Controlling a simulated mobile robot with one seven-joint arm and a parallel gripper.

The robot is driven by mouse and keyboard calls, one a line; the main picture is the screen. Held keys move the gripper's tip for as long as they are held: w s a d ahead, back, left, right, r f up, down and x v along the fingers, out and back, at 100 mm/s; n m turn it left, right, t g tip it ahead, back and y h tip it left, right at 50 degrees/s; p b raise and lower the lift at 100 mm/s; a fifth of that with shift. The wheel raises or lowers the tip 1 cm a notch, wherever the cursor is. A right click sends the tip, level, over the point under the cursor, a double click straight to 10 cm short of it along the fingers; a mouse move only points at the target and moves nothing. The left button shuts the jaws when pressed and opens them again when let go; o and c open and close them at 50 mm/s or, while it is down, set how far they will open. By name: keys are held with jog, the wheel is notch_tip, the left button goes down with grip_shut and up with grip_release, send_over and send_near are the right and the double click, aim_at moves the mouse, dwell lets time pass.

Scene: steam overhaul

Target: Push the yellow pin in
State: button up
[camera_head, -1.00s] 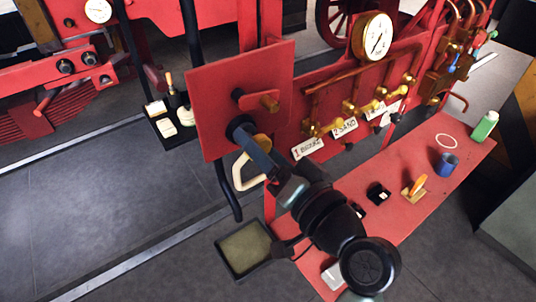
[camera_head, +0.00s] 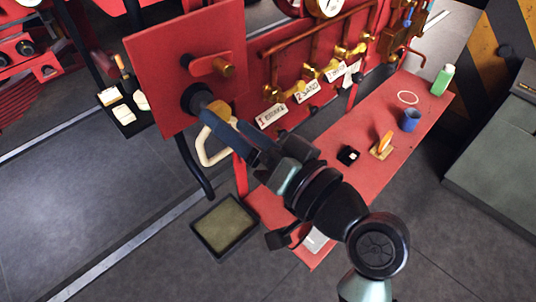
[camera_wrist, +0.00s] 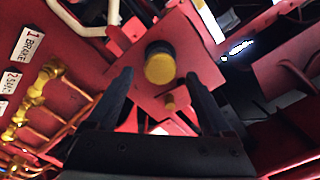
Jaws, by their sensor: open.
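The yellow pin (camera_wrist: 160,66) shows its round yellow end in the wrist view, with a black collar behind it. It stands out from a square red plate (camera_head: 165,50). My gripper (camera_wrist: 160,74) is open and empty, with one black finger on each side of the pin's end in the wrist view. I cannot tell whether the fingers touch the pin. In the head view my gripper (camera_head: 208,112) is at the black collar (camera_head: 196,97) and mostly hides the pin. A brass knob (camera_head: 227,70) on a short red lever sits beside the pin.
A cream handle (camera_head: 208,155) hangs below the plate. Brass valves with tags (camera_head: 306,90) are to the right. A red bench (camera_head: 375,180) holds a blue cup (camera_head: 411,119), an orange-handled item (camera_head: 384,144) and a green bottle (camera_head: 443,79). A dark tray (camera_head: 225,226) lies on the floor.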

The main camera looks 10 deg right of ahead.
jog(key=b+v, duration=0.2)
jog(key=v, duration=0.6)
jog(key=shift+s, duration=0.15)
jog(key=shift+d, duration=0.1)
